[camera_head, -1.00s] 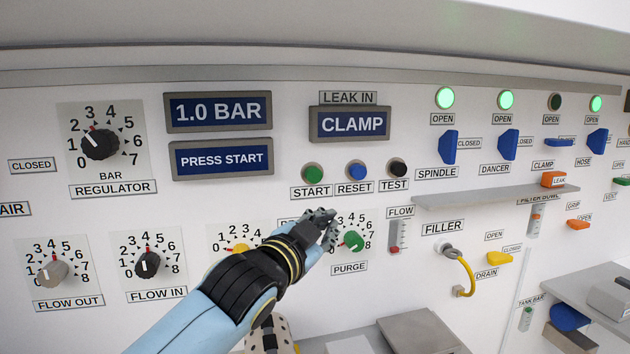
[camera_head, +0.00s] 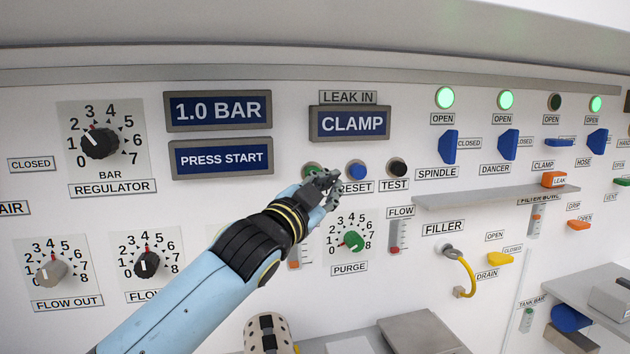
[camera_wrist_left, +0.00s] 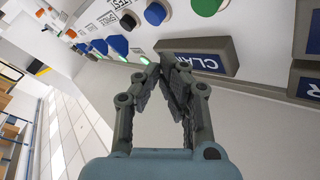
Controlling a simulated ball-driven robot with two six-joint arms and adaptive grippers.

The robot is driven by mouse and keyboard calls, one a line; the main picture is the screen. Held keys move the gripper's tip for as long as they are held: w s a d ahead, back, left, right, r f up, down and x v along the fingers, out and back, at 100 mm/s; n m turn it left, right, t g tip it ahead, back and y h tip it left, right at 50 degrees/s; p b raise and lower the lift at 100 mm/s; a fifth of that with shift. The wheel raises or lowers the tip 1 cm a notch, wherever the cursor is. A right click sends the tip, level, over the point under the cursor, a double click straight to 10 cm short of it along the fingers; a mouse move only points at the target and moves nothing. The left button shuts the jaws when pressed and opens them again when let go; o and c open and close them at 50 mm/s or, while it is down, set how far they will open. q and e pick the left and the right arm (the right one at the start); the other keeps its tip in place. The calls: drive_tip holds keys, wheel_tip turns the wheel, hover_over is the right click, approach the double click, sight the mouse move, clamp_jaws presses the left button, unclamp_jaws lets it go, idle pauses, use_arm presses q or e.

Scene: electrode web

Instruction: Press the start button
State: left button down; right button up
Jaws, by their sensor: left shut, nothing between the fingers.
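The green start button (camera_head: 311,167) is on the white panel below the CLAMP display. Its lower part and its START label are mostly hidden behind my left gripper in the head view. My left gripper (camera_head: 328,181) is shut and empty, in front of the panel just below and right of the button. I cannot tell whether it touches the button. In the left wrist view the shut fingertips (camera_wrist_left: 172,64) point toward the panel, and the green button (camera_wrist_left: 207,5) is at the top edge, apart from them. My right gripper is not in view.
The blue reset button (camera_head: 356,170) and black test button (camera_head: 397,167) are to the right of the start button. The CLAMP display (camera_head: 350,124) is above. The green purge knob (camera_head: 352,241) is below. A grey shelf (camera_head: 480,197) juts out at right. A display reads PRESS START (camera_head: 221,159).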

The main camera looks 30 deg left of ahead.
use_arm(q)
drive_tip(key=w+a, duration=0.4)
drive_tip(key=shift+a+b, duration=0.25)
drive_tip(key=shift+b, duration=0.1)
idle(1.1)
drive_tip(key=shift+w+a, duration=0.1)
drive_tip(key=shift+w+a, duration=0.2)
drive_tip(key=shift+w+a, duration=0.5)
drive_tip(key=shift+a, duration=0.1)
idle(1.4)
drive_tip(key=shift+s+d, duration=0.8)
drive_tip(key=shift+d, duration=0.15)
